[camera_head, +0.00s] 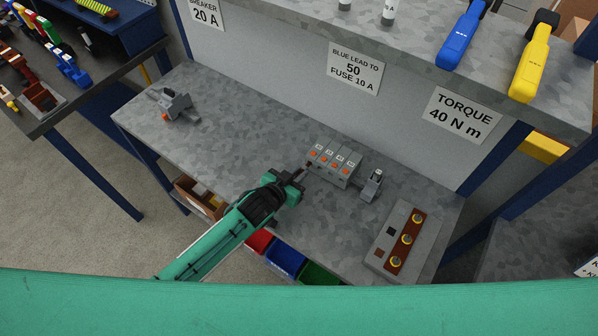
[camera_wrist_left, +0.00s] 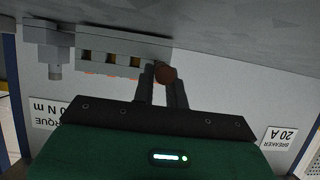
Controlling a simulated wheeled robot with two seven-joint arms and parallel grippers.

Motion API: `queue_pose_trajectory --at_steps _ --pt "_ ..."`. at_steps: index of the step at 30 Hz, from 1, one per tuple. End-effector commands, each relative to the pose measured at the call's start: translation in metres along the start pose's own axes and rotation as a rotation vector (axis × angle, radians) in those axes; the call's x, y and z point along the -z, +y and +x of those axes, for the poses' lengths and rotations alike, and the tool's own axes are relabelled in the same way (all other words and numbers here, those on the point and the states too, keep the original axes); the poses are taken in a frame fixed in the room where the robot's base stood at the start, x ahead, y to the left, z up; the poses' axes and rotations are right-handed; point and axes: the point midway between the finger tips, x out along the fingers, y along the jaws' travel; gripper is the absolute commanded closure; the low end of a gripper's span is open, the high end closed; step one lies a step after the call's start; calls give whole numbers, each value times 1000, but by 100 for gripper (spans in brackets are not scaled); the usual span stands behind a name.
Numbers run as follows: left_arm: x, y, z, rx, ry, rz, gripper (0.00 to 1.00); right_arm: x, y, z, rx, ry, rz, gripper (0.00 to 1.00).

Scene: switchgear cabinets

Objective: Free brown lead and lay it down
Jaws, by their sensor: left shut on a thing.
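The brown lead (camera_wrist_left: 166,75) shows in the left wrist view as a round brown end between my fingertips. My left gripper (camera_wrist_left: 161,88) is shut on it. In the head view my left gripper (camera_head: 305,170) is at the left end of a row of grey terminal blocks (camera_head: 334,165) with orange buttons. The terminal row also shows in the left wrist view (camera_wrist_left: 112,55), just left of the lead. I cannot tell whether the lead's tip is still inside a terminal. The fingers hide most of the lead in the head view. My right gripper is out of view.
A small grey device (camera_head: 372,186) stands right of the terminals. A grey board with a brown strip (camera_head: 408,238) lies at the bench's right. Another grey device (camera_head: 174,104) is at the far left. The bench between it and my gripper is clear. A shelf (camera_head: 400,42) overhangs the back.

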Motion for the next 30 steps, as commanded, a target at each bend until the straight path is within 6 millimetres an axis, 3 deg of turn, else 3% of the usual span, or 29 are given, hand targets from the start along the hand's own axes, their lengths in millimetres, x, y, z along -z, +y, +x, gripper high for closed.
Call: queue_pose_trajectory --at_steps 30 --pt "-15 0 -39 0 -1 1 100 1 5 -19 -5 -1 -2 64"
